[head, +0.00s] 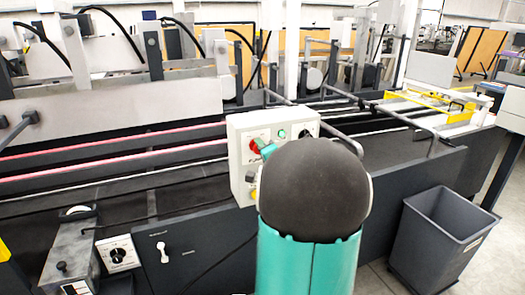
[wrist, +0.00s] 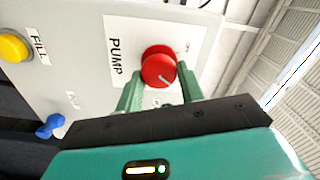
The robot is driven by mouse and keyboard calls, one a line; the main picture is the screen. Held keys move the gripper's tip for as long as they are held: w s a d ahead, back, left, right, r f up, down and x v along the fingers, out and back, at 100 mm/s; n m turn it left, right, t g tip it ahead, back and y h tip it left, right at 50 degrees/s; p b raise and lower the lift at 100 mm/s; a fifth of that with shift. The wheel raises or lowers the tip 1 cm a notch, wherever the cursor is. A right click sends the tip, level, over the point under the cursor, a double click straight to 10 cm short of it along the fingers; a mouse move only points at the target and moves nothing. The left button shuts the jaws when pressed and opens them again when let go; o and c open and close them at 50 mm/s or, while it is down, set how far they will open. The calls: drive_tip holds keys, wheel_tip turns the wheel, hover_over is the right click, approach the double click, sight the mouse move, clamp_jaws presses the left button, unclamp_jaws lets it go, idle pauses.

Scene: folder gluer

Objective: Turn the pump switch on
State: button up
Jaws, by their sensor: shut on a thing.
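In the head view the red knob (head: 254,146) shows at the upper left of the grey control box (head: 236,172), partly hidden by my arm. My gripper (wrist: 160,84) has its two green fingers on either side of the knob's lower part in the wrist view, shut on it. The fingertips also show in the head view (head: 266,149). The knob's exact setting is hard to read.
A yellow FILL button (wrist: 14,47) and a blue knob (wrist: 50,126) sit on the same panel. A grey bin (head: 440,240) stands at right. A lower dial box (head: 118,253) is at left.

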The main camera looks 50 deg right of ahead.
drive_tip(key=shift+w, duration=0.1)
idle(0.3)
drive_tip(key=o, duration=1)
drive_tip(key=shift+c, duration=0.2)
drive_tip(key=v, duration=1.4)
drive_tip(key=shift+f, duration=0.1)
